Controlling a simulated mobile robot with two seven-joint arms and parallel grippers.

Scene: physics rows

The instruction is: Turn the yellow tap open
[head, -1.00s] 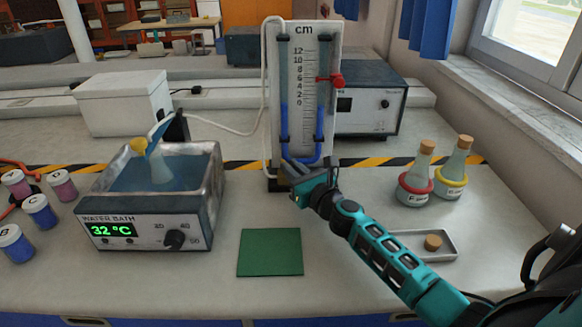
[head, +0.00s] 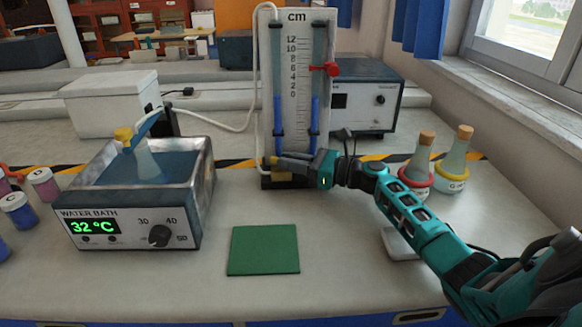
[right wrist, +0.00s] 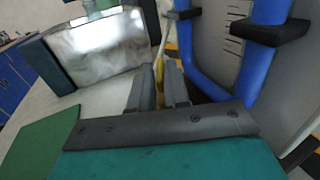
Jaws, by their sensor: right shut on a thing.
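The U-tube gauge (head: 301,105) marked "cm" stands upright at the middle back, with blue liquid in both legs. My right gripper (head: 272,163) reaches in from the right to the foot of the gauge. In the right wrist view its two grey fingers (right wrist: 158,90) are shut on a narrow yellow part, the yellow tap (right wrist: 158,66), below a pale tube. The fingers hide most of the tap, and its angle cannot be told. My left gripper is out of view.
A water bath (head: 130,232) reading 32 °C, holding a flask, stands at the left. A green mat (head: 263,250) lies in front of the gauge. Two corked flasks with red (head: 417,180) and yellow (head: 452,182) rings stand at the right. A tray (head: 398,243) is partly behind my arm.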

